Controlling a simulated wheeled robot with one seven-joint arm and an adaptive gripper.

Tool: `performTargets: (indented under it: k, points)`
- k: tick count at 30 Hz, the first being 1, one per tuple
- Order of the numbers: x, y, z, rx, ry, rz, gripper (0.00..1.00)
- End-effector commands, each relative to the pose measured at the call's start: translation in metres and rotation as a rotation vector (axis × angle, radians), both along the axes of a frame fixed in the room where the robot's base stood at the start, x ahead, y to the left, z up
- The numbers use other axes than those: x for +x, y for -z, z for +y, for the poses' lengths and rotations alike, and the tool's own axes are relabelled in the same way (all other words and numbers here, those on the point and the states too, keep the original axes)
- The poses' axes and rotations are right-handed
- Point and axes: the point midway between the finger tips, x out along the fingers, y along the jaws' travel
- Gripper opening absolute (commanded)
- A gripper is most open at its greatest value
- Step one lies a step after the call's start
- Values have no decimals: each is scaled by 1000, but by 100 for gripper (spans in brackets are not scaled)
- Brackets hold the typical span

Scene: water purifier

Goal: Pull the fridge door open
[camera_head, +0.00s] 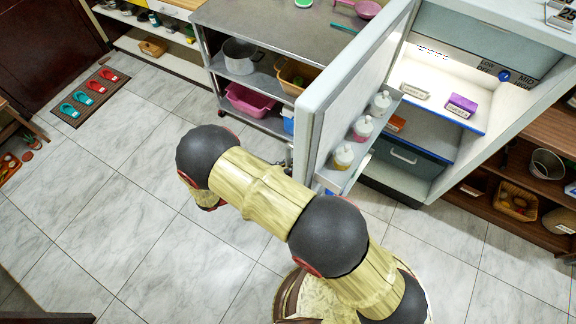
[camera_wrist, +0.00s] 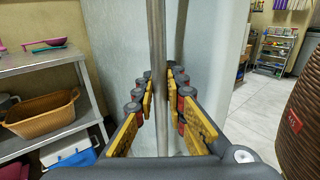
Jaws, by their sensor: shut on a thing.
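The fridge door (camera_head: 345,95) stands wide open in the head view, swung out from the lit fridge body (camera_head: 425,165). Its inner shelf holds several small bottles (camera_head: 343,156). In the wrist view the door's pale outer face (camera_wrist: 118,60) fills the middle. A vertical metal bar handle (camera_wrist: 157,35) runs down in front of it. My gripper (camera_wrist: 159,76) has its yellow fingers on both sides of the handle and is shut on it. In the head view my arm reaches to the door's outer side, and the fingers are mostly hidden there.
A metal shelf unit (camera_head: 295,38) with a pot (camera_head: 241,56), a pink basin (camera_head: 250,101) and a brown basket (camera_head: 297,75) stands behind the door. A wooden shelf (camera_head: 500,205) is right of the fridge. The tiled floor (camera_head: 120,210) at left is largely clear.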

Motion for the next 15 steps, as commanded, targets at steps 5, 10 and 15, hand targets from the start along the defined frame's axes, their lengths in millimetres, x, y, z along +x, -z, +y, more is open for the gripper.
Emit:
performTargets:
  k: [5, 10, 15]
  points:
    - [0, 0, 0, 1, 0, -1, 14]
    - [0, 0, 0, 1, 0, -1, 24]
    - [0, 0, 0, 0, 0, 0, 30]
